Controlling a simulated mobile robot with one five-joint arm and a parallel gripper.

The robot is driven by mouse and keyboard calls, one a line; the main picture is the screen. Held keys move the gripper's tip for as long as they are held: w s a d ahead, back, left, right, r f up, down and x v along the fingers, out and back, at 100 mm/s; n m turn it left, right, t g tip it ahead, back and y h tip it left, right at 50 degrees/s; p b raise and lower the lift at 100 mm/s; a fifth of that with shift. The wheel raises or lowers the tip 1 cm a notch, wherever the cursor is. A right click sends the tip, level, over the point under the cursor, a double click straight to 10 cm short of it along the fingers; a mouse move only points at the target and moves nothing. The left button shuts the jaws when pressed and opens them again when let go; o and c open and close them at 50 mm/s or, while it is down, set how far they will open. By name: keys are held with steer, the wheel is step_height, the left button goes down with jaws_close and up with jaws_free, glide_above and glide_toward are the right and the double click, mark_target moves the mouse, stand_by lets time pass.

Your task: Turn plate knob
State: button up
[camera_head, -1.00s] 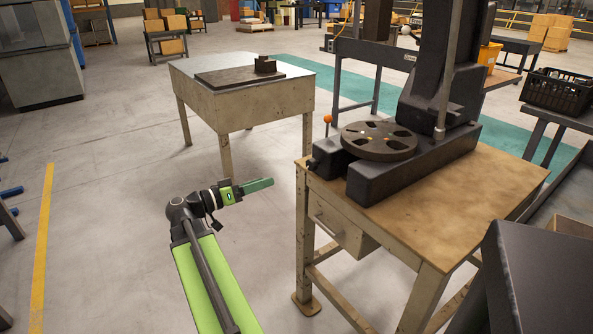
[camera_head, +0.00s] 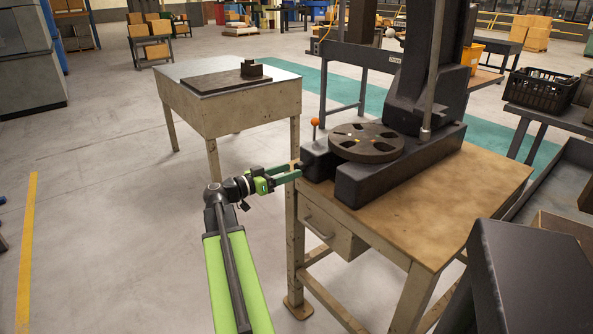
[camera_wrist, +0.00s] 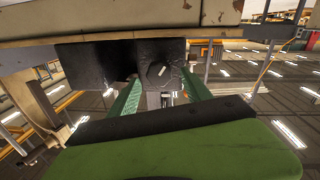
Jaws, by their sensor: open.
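The plate knob (camera_wrist: 158,73) is a round dark knob with a pale mark on its face, on the dark end block (camera_wrist: 95,62) of the press base. My gripper (camera_wrist: 160,80) is open, with its green fingers on either side of the knob in the wrist view. I cannot tell whether either finger touches it. In the head view my gripper (camera_head: 295,172) is at the left end of the press base (camera_head: 345,185), and its fingertips partly hide the knob area. The round slotted plate (camera_head: 366,156) lies on the base.
The press stands on a wooden-topped table (camera_head: 450,205) with a drawer (camera_head: 330,229) below. An orange-tipped lever (camera_head: 315,122) rises near the plate. Another table (camera_head: 235,110) stands to the left, with a dark slab (camera_head: 212,82) on it.

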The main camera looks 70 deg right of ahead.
mark_target(297, 168)
steer(key=shift+x, duration=1.9)
steer(key=shift+c, duration=0.5)
jaws_close()
steer(key=shift+a, duration=0.1)
